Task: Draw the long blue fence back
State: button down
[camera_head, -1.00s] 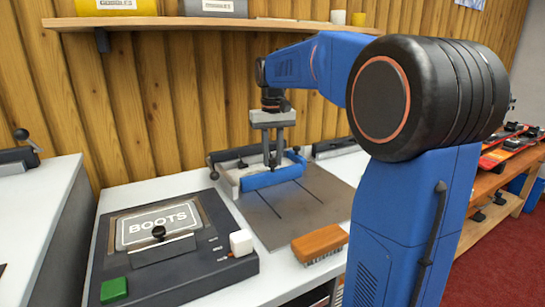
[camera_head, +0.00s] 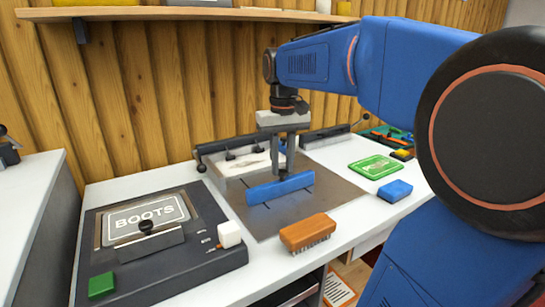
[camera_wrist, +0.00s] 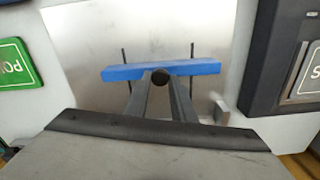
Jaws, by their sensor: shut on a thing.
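The long blue fence (camera_head: 265,190) stands across a grey metal plate (camera_head: 325,190) with two dark slots. It is apart from the white block at the plate's back edge. My gripper (camera_head: 283,176) reaches down over the middle of the fence and is shut on a small dark knob there. In the wrist view the fence (camera_wrist: 190,68) lies crosswise past my fingertips (camera_wrist: 160,80), and the round black knob sits between them. The slots show on both sides of the fence.
A wooden brush (camera_head: 307,232) lies in front of the plate. A blue block (camera_head: 394,191) and a green sign (camera_head: 375,167) lie to the right.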

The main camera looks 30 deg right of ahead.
jog(key=shift+s, duration=1.1)
jog(key=c, duration=1.5)
grip_release()
jog(key=shift+s, duration=0.1)
notch_tip(320, 180, up, 17)
jog(key=shift+r, duration=0.2)
